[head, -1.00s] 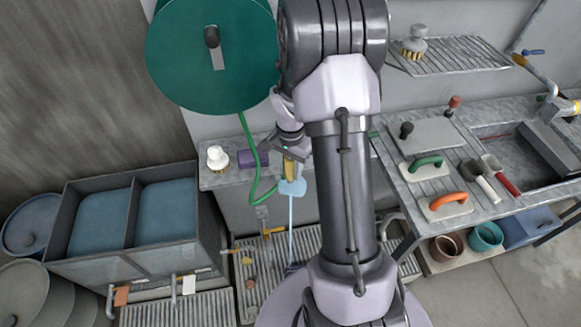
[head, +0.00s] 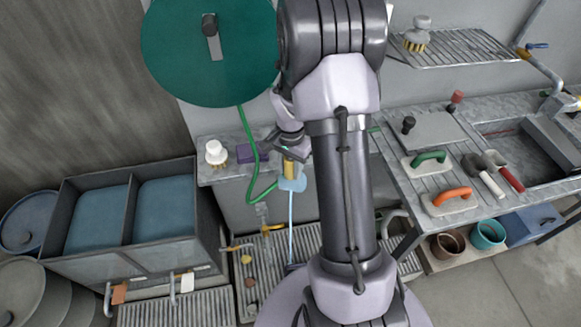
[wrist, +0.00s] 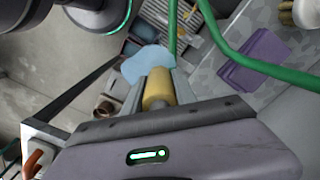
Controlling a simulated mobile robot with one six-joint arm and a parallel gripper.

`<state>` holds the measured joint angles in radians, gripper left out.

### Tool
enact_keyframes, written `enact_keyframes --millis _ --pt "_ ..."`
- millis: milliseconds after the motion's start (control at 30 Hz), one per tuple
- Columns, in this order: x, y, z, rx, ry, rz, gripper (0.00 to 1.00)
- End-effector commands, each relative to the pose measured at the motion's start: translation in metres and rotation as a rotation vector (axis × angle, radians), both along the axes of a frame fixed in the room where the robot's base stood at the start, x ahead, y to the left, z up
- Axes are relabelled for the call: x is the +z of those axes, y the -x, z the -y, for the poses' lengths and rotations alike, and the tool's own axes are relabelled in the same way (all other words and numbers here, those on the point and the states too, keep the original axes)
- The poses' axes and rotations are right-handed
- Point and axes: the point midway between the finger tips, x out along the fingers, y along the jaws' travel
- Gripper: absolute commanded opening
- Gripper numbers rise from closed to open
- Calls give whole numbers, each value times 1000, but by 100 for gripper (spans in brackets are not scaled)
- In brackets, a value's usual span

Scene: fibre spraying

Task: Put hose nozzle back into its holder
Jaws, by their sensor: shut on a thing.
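My gripper (head: 290,157) is shut on the yellow hose nozzle (head: 289,169), which points down in front of the grey ledge. In the wrist view, the nozzle (wrist: 158,88) sits between the fingers. A pale blue patch (wrist: 147,62) is at its tip, and a thin pale blue streak, like water, runs down from it in the head view (head: 291,225). The green hose (head: 248,135) hangs from the green reel (head: 208,50) and loops to the nozzle. A purple block (head: 250,151) lies on the ledge left of my gripper; I cannot tell whether it is the holder.
A white-topped brush (head: 215,153) stands on the ledge's left end. A twin tank (head: 130,255) is at lower left. At right, a work table (head: 415,175) carries trowels and floats. A floor grate (head: 310,240) lies below the nozzle. My arm hides the middle.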

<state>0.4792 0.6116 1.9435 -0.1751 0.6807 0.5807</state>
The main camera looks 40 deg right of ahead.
Motion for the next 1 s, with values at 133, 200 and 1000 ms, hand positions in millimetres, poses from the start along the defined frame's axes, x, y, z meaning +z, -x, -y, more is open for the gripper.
enact_keyframes --millis 133,200,1000 --pt "-1 0 0 0 0 0 53" --pt "-1 0 0 0 0 0 59" --pt "151 -1 0 0 1 3 59"
